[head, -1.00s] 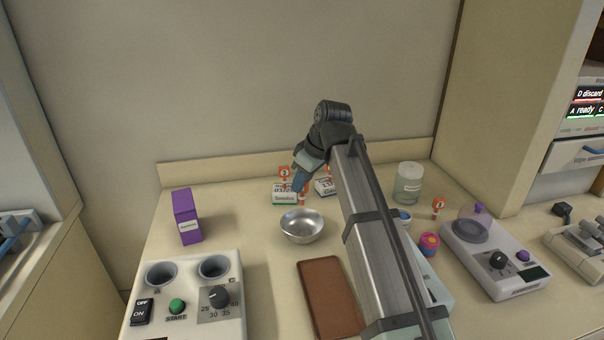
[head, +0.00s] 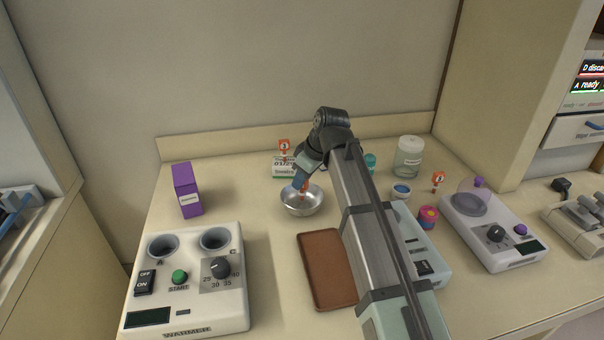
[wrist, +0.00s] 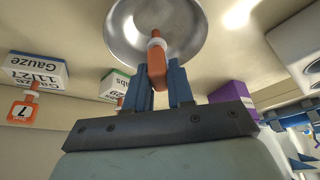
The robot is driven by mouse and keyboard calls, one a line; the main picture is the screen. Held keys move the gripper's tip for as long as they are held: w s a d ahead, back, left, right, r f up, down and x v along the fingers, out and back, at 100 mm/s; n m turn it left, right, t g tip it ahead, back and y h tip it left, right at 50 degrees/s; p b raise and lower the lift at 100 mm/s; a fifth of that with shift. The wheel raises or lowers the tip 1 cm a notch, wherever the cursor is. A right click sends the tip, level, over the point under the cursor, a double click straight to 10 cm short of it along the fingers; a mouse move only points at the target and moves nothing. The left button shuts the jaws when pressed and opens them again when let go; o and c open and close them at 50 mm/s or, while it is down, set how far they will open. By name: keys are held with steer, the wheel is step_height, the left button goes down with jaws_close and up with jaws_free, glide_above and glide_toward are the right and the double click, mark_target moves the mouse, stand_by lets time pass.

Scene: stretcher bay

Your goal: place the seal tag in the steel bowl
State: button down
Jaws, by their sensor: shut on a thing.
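The seal tag, orange with a pale collar, shows in the wrist view (wrist: 157,66) and as a small orange piece in the head view (head: 304,186). My gripper (head: 303,183) is shut on it, with the blue fingers on both sides of it in the wrist view (wrist: 160,84). The steel bowl (head: 301,209) stands on the counter left of my arm. The tag is over the bowl in the head view and overlaps the bowl (wrist: 124,30) in the wrist view. I cannot tell whether it touches the bowl.
A labelled box (head: 284,171) with an orange number tag (head: 284,145) stands behind the bowl. A brown tray (head: 318,260) lies in front. A purple box (head: 187,190) and the warmer (head: 185,300) are at left. A glass jar (head: 408,158) and small tubs stand at right.

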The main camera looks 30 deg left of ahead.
stand_by(0.3)
steer(key=c, duration=0.9)
jaws_free()
steer(key=shift+r, duration=3.45)
